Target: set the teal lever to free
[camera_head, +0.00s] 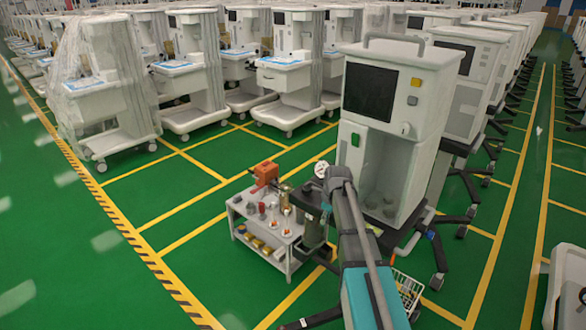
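The nearest cart (433,85) is a tall white machine with a dark screen, a green square, an open bay and dark legs on casters. No teal lever can be made out for certain. A small blue spot (430,235) shows on one of its dark base legs, too small to tell whether it is a lever. My arm, grey with a teal section, reaches from the bottom edge up in front of this cart and hides part of its lower left side. My gripper cannot be picked out clearly among the dark parts near the arm's far end, so its opening is unclear.
A low grey trolley (284,266) with an orange device (266,172) and several small items stands left of my arm. A wire basket (407,291) is at lower right. Rows of carts fill the back and right. The green floor (150,180) at left is clear.

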